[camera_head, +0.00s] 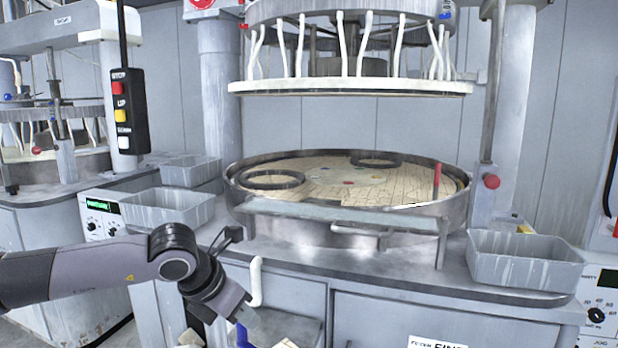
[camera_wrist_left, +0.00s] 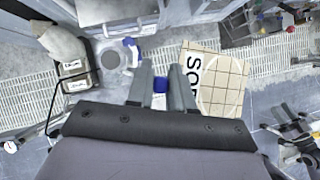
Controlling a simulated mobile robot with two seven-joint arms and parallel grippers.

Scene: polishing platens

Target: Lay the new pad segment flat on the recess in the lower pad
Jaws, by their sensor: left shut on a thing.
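The lower pad (camera_head: 330,195) is a tan, gridded disc inside the round metal basin in the head view. I cannot clearly make out its recess. A beige gridded sheet (camera_wrist_left: 228,78) with a white lettered strip lies right of my left fingers in the wrist view; it looks like the pad segment. A corner of a similar sheet (camera_head: 286,344) shows at the bottom of the head view. My left gripper (camera_head: 248,316) is low in front of the machine, below the basin. It is shut on a small blue and white thing (camera_wrist_left: 160,86), mostly hidden. My right gripper is not visible.
Two dark rings (camera_head: 270,180) (camera_head: 376,160) lie on the lower pad. A metal bar (camera_head: 330,212) crosses the basin's front. A red-handled tool (camera_head: 437,180) stands at its right. The upper platen (camera_head: 350,88) hangs above with open space beneath. Grey bins (camera_head: 525,262) (camera_head: 168,207) flank the basin.

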